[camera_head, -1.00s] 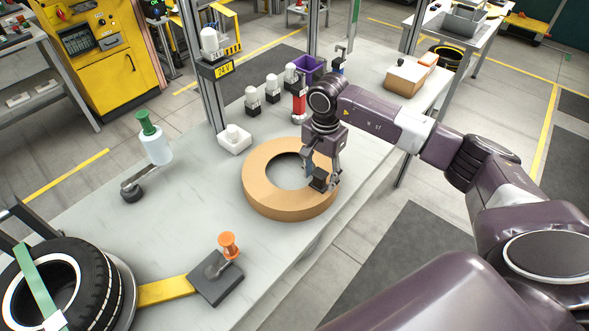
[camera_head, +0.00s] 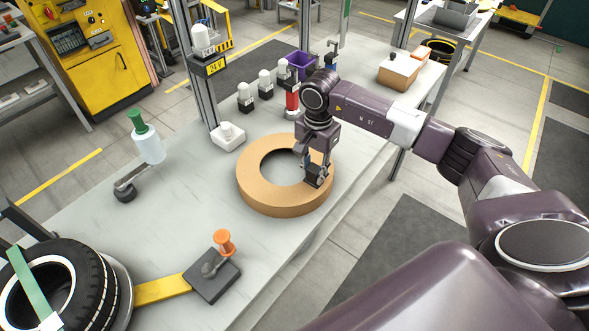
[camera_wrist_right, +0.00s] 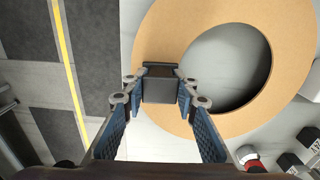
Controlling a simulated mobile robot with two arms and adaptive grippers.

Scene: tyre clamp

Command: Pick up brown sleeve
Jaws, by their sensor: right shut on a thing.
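The brown sleeve (camera_head: 262,193) is a wide, thick tan ring lying flat on the grey-white bench. It also shows in the right wrist view (camera_wrist_right: 235,22). My right gripper (camera_head: 317,178) is over the right part of the ring. Its fingers, with blue inner sides, are shut on a small dark block (camera_wrist_right: 160,90) that appears to sit on the ring's top face. Whether the block is fixed to the ring I cannot tell. The ring looks in contact with the bench. My left gripper is not in view.
An orange-handled clamp (camera_head: 223,243) and a black tyre (camera_head: 88,290) are at the front left of the bench (camera_head: 150,215).

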